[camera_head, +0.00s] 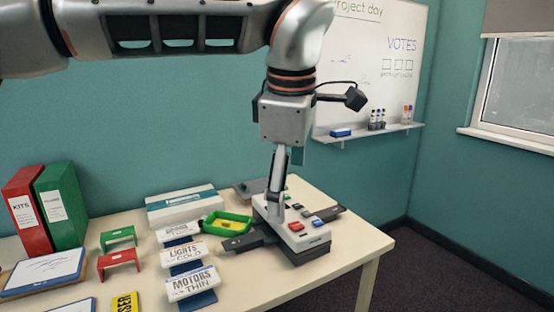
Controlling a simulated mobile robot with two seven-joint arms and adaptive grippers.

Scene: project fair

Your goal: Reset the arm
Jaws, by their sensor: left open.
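My left arm reaches in from the upper left and bends down at the wrist. My left gripper (277,207) points down, open, over a grey and black device (310,243) with red, blue and dark blocks or buttons on top. I cannot tell whether the fingertips touch the device. Nothing shows between the fingers. The gripper hides part of the device's top. My right gripper is out of view.
The pale table (345,262) also holds a green tray (226,232), labelled boxes such as MOTORS (192,284), red and green stands (118,257), and binders (60,205). A whiteboard (370,60) hangs behind. The table's right end is fairly clear.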

